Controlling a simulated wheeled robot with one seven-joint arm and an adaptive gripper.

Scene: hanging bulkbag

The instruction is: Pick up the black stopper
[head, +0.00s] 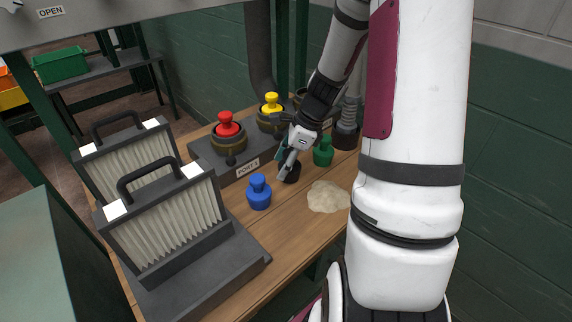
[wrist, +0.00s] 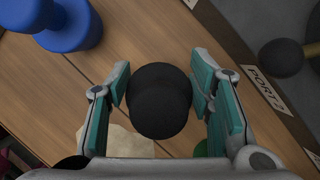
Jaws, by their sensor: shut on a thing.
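The black stopper (wrist: 160,101) is between the two teal-padded fingers of my gripper (wrist: 160,92) in the wrist view. The fingers are shut on it, one on each side. In the head view the stopper (head: 291,174) shows partly behind my gripper (head: 287,165), low over the wooden bench. I cannot tell whether it still touches the bench top.
A blue stopper (head: 259,191) stands to the left and a green stopper (head: 323,151) to the right. A pale spill (head: 328,197) lies in front. Red (head: 228,124) and yellow (head: 272,104) stoppers sit in the ports behind. Two pleated filters (head: 170,229) stand at left.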

